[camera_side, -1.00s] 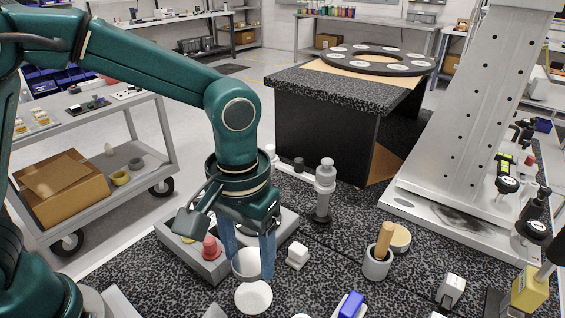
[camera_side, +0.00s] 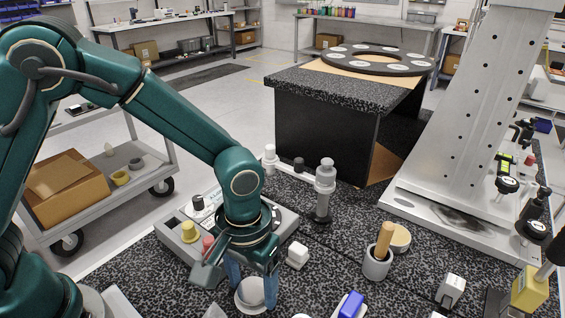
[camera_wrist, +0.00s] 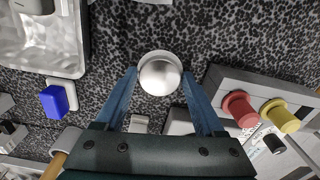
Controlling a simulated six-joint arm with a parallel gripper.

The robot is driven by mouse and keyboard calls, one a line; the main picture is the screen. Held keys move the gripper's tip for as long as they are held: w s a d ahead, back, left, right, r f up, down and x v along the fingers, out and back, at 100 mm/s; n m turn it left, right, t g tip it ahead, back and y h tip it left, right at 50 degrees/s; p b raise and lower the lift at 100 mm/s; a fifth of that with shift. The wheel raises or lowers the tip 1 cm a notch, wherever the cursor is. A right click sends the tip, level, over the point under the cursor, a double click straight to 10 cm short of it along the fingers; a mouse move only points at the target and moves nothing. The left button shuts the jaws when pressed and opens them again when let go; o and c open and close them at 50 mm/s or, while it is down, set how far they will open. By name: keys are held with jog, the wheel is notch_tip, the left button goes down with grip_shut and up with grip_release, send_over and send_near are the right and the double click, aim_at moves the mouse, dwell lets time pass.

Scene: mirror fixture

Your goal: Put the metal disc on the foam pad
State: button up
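The metal disc (camera_side: 251,290) is round and silvery grey. In the wrist view the disc (camera_wrist: 160,76) lies between the fingertips (camera_wrist: 160,72). The foam pad (camera_side: 243,306) is a white round piece directly under the disc, mostly covered by it. A white crescent of the pad (camera_wrist: 154,54) shows past the disc's edge in the wrist view. The disc is at or just above the pad; I cannot tell whether they touch.
A grey box with red (camera_wrist: 238,106) and yellow (camera_wrist: 281,115) knobs stands close beside my gripper. A small white block (camera_side: 297,254), a cup with a wooden handle (camera_side: 377,262), a blue block (camera_side: 350,305) and a grey post (camera_side: 324,190) stand to the right. Speckled surface between them is clear.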

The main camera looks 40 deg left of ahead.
aim_at(252, 291)
jog(key=shift+o, duration=0.9)
notch_tip(252, 291, up, 12)
jog(key=s+a+r+t, duration=0.1)
jog(key=s+a+t, duration=0.1)
jog(key=s+a, duration=0.2)
jog(key=s+a+r+m+t, duration=0.1)
jog(key=s+a+r+t, duration=0.1)
jog(key=a, duration=0.6)
jog(key=shift+s+t, duration=0.8)
jog(key=shift+s, duration=0.1)
